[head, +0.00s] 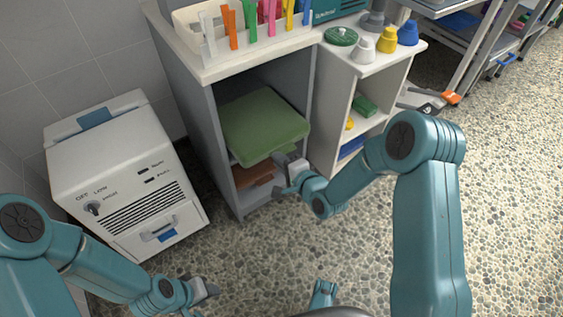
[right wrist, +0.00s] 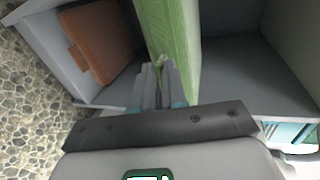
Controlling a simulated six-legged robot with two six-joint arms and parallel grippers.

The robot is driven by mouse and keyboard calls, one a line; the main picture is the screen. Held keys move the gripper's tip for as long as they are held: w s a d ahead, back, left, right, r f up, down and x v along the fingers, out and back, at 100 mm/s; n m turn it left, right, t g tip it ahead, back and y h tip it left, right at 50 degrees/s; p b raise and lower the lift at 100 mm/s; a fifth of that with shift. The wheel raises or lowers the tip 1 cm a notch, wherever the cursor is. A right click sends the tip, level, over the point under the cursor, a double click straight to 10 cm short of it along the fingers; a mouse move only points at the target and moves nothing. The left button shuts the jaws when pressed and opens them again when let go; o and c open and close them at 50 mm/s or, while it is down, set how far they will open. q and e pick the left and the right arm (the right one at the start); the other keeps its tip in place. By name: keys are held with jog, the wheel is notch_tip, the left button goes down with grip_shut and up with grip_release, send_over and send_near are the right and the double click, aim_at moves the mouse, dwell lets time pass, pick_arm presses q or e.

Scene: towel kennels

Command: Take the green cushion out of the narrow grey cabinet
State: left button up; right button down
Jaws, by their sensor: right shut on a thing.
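The green cushion (head: 265,125) lies flat inside the open-fronted, narrow grey cabinet (head: 203,115), above a brown item, with its front edge near the opening. My right gripper (head: 283,164) is at the cabinet's opening, shut on the cushion's near edge. In the right wrist view the fingers (right wrist: 160,78) close on the edge of the green cushion (right wrist: 168,28); the exact contact is partly hidden by the fingers. My left gripper (head: 208,290) hangs low over the floor at the bottom, away from the cabinet; its opening is unclear.
The brown item (head: 253,175) lies low in the cabinet. A bin of coloured clothespins (head: 268,31) stands on top. A white shelf unit (head: 337,110) with bottles adjoins the right side. A white heater-like appliance (head: 118,160) stands left.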

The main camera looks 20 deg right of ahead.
pick_arm(q)
jog(key=shift+s, duration=0.1)
pick_arm(e)
jog(key=c, duration=1.1)
grip_release()
jog(key=shift+f, duration=0.1)
pick_arm(q)
jog(key=shift+g, duration=0.4)
jog(key=shift+s+d+r+p, duration=0.15)
jog(key=shift+s+r+p, duration=0.15)
jog(key=shift+r+p, duration=0.55)
jog(key=shift+s+d+r+p, duration=0.15)
jog(key=shift+s+r+p, duration=0.2)
jog(key=shift+r+p, duration=0.4)
jog(key=shift+s+d+r+p, duration=0.15)
jog(key=shift+s+r+p, duration=0.15)
jog(key=shift+r+p, duration=0.55)
pick_arm(e)
jog(key=v, duration=1.6)
pick_arm(q)
jog(key=shift+f, duration=0.1)
pick_arm(e)
jog(key=shift+s+d, duration=0.1)
